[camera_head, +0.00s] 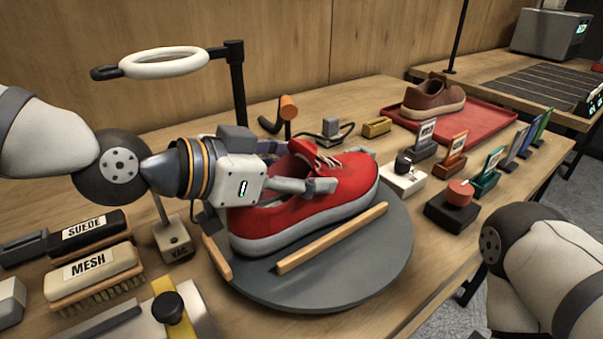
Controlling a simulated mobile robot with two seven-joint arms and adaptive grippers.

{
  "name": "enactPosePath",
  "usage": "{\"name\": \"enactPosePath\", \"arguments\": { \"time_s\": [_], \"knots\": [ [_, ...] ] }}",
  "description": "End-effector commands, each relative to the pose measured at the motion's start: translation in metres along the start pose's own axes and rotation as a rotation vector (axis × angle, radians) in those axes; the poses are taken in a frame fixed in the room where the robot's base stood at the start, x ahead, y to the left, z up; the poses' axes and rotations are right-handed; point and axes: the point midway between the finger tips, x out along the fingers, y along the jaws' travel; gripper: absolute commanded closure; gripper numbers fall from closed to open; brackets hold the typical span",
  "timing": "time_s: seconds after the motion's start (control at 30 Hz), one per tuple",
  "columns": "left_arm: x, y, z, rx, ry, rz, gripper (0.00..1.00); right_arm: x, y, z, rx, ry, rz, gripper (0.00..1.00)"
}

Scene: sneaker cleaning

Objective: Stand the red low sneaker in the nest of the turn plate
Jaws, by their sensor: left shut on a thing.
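The red low sneaker (335,194) is upright over the grey turn plate (370,270), with its toe pointing right. My left gripper (318,168) is shut on the sneaker's upper near its opening, coming in from the left. The nest shows as a long wooden rail (333,238) in front of the sneaker and a short wooden rail (217,258) at its heel end. The sole is behind the long rail; I cannot tell whether it rests on the plate. The far side of the nest is hidden by the sneaker. My right arm shows at the lower right, its gripper out of view.
A ring lamp (165,62) on a black post stands behind the plate. Brushes marked SUEDE (90,232) and MESH (92,275) lie at left. A brown shoe (434,97) sits on a red tray (478,127) at back right. A red button (460,192) and several labelled cards stand right of the plate.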

Motion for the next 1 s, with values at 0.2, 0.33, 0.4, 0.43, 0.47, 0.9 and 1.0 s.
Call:
{"name": "enactPosePath", "arguments": {
  "time_s": [0.2,0.33,0.4,0.43,0.47,0.9,1.0],
  "knots": [
    [0.003,0.000,0.005,0.001,0.003,-0.002,0.82,0.002,0.000,0.001,0.000,-0.005,0.000,0.60],
    [0.004,0.000,0.008,-0.001,0.002,-0.001,0.82,0.003,0.000,0.001,0.000,-0.006,0.000,0.60],
    [0.004,0.000,0.009,-0.001,0.000,-0.001,0.32,0.002,0.000,0.001,0.000,-0.006,0.000,0.60],
    [0.004,0.000,0.009,-0.001,0.000,-0.001,0.26,0.002,0.000,0.001,0.000,-0.006,0.000,0.60],
    [0.004,0.000,0.009,-0.001,0.000,-0.001,0.21,0.002,0.000,0.001,0.000,-0.006,0.000,0.60],
    [-0.008,-0.001,0.004,-0.001,0.003,-0.004,0.21,-0.001,0.000,-0.001,0.000,0.003,0.000,0.60],
    [-0.029,-0.001,0.001,0.001,0.006,-0.005,0.21,-0.007,0.000,-0.004,0.000,0.019,-0.001,0.60]
  ]
}}
